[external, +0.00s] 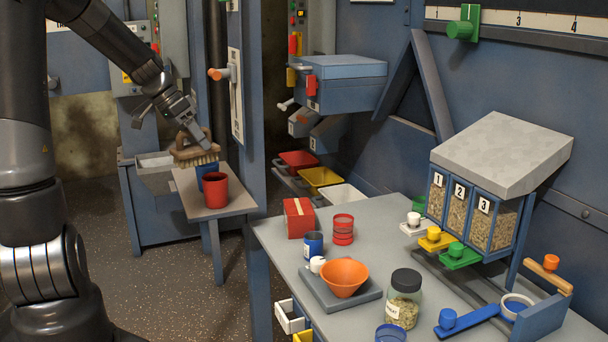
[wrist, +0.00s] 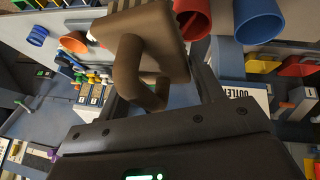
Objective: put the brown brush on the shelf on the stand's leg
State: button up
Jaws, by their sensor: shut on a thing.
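The brown brush (external: 193,155) has a block body, pale bristles facing down and a looped handle. My gripper (external: 201,138) is shut on its handle. In the wrist view the brush (wrist: 148,24) fills the upper middle, its handle between my fingers. The brush is at the far end of a grey shelf (external: 222,206) beside a blue post (external: 250,150); I cannot tell if the bristles touch the shelf. A blue cup (external: 206,170) is just in front of the brush, and a red cup (external: 215,190) stands nearer. Part of the shelf is hidden behind them.
A grey table (external: 290,262) at the right holds an orange bowl (external: 345,277), a jar (external: 404,298) and several small containers. Red (external: 298,160), yellow (external: 321,178) and white (external: 344,196) bins stand behind the post. The shelf's near right end is bare.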

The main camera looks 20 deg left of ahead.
jog(key=w+a+r+n+t+y, duration=0.1)
jog(key=a+r+n, duration=0.1)
jog(key=a, duration=0.4)
jog(key=w+a+r+n, duration=0.1)
jog(key=a+r, duration=0.1)
jog(key=a, duration=0.4)
jog(key=w+a+f+n+y, duration=0.1)
jog(key=w+f+n+y, duration=0.1)
jog(key=w+n, duration=0.2)
jog(key=w+a+f+n+t+y, duration=0.1)
jog(key=w+a+f+n+y, duration=0.1)
jog(key=w, duration=0.7)
jog(key=w+a+f+n+t+y, duration=0.1)
jog(key=w+a+f+n, duration=0.1)
jog(key=w+f+n, duration=0.2)
jog(key=w+n, duration=0.2)
jog(key=w, duration=0.1)
jog(key=shift+a+y, duration=0.2)
jog(key=shift+y, duration=0.2)
notch_tip(320, 180, down, 10)
jog(key=shift+r, duration=0.15)
jog(key=o, duration=1.1)
jog(key=shift+o, duration=0.2)
